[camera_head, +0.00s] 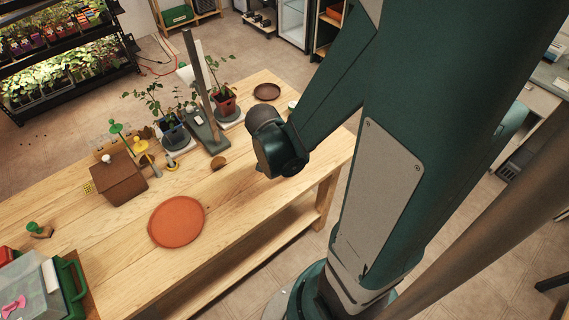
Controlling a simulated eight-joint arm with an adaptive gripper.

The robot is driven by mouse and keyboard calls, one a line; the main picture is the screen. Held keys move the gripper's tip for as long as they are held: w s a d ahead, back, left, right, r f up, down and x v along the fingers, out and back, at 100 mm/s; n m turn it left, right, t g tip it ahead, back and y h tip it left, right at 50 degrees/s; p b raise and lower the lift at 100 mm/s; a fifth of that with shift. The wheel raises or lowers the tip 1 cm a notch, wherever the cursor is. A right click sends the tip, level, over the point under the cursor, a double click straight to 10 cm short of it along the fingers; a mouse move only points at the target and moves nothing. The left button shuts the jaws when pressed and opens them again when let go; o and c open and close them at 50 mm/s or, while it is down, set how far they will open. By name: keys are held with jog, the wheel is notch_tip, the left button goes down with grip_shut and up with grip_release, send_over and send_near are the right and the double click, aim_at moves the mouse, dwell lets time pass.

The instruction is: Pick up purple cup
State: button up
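I cannot make out a purple cup in the head view. My arm reaches from the right over the wooden table (135,240), and its dark rounded end joint hangs above the table's right part. My gripper's fingers do not show. The arm covers part of the table's right side and the floor behind it. A small round brown object (218,162) lies on the table just left of the arm's end; I cannot tell what it is.
An orange round plate (176,221) lies at the front middle. A brown wooden house (118,179), potted plants (226,104) and a grey upright stand (204,128) occupy the back. A dark saucer (267,91) lies far right. A clear-lidded box (32,290) stands front left.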

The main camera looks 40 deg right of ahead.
dwell(0.4)
jog(key=c, duration=1.3)
